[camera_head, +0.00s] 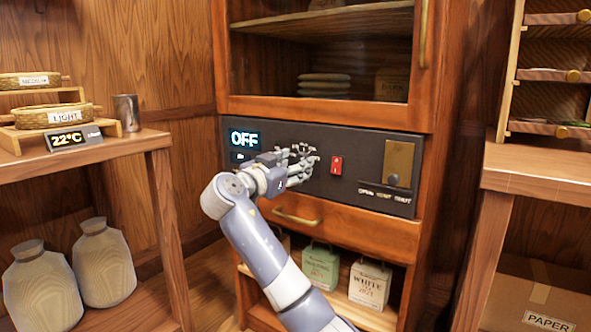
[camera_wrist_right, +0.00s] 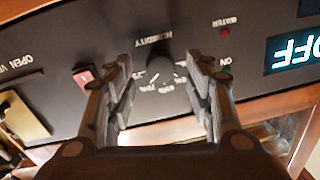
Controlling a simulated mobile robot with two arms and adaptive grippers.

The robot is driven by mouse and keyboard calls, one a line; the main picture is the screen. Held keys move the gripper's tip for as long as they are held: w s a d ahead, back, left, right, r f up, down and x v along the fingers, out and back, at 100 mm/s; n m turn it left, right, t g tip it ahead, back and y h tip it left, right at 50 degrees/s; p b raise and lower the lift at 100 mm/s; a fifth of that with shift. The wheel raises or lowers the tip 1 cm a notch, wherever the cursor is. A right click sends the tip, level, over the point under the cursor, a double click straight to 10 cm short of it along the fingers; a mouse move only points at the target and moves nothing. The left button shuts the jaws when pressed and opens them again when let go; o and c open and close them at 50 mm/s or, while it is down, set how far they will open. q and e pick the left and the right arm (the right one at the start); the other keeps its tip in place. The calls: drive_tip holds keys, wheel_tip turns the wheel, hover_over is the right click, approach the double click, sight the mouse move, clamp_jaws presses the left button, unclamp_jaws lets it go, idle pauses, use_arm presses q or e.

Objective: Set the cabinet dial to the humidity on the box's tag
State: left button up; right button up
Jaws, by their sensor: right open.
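The cabinet's dark control panel (camera_head: 375,145) has a display (camera_head: 244,139) reading OFF. My right gripper (camera_head: 304,165) is in front of the panel and largely covers the dial in the head view. In the right wrist view, upside down, the round dial (camera_wrist_right: 160,66) shows under the word HUMIDITY, with small scale marks around it. My right gripper (camera_wrist_right: 166,82) is open, its fingers on either side of the dial; contact cannot be told. The dial's setting is unclear. No humidity figure is legible on any box. My left gripper is out of view.
A red switch (camera_head: 336,165) and a brass plate (camera_head: 398,160) sit right of the dial. Below are a drawer (camera_head: 340,232), a green box (camera_head: 320,268) and a white box (camera_head: 369,285) marked WHITE 2021. Wooden shelving (camera_head: 100,150) stands left; a carton marked PAPER (camera_head: 510,290) lies right.

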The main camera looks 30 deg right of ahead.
drive_tip(key=shift+w+d, duration=0.3)
drive_tip(key=shift+d, duration=0.3)
drive_tip(key=c, duration=1.1)
